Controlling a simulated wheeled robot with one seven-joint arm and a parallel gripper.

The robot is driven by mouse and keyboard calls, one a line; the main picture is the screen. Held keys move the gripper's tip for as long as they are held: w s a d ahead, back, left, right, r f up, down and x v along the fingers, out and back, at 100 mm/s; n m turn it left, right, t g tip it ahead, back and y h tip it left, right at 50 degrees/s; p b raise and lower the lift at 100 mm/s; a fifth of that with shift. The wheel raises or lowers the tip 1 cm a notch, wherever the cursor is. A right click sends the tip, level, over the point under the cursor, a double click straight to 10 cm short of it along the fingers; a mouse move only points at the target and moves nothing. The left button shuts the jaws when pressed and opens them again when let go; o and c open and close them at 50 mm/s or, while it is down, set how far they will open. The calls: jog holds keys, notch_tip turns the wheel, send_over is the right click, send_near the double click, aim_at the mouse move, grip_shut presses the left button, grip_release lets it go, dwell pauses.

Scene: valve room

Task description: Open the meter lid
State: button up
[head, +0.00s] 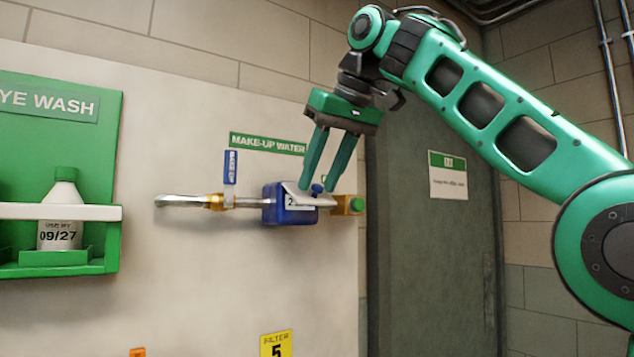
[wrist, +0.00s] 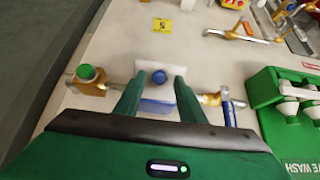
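The meter (head: 272,208) is a blue box set in the make-up water pipe on the wall panel. Its pale lid (head: 300,192) has a round blue knob (head: 317,188). The lid looks slanted in the head view; I cannot tell how far it stands from the box. In the wrist view the knob (wrist: 159,77) shows between and just beyond my fingers, and the blue box (wrist: 158,106) lies between them. My gripper (head: 318,184) is open in front of the meter, fingers on either side of the knob. I cannot tell whether they touch anything.
A brass fitting with a green cap (head: 357,204) is close on the right of the meter. A brass valve (head: 215,201) with a blue tag is on the left. A green eye wash station (head: 100,180) stands further left. A grey-green door (head: 430,250) is at right.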

aim_at(318, 185)
jog(key=v, duration=0.3)
jog(key=shift+d, duration=0.1)
jog(key=s+d, duration=0.6)
jog(key=s, duration=0.4)
dwell(0.9)
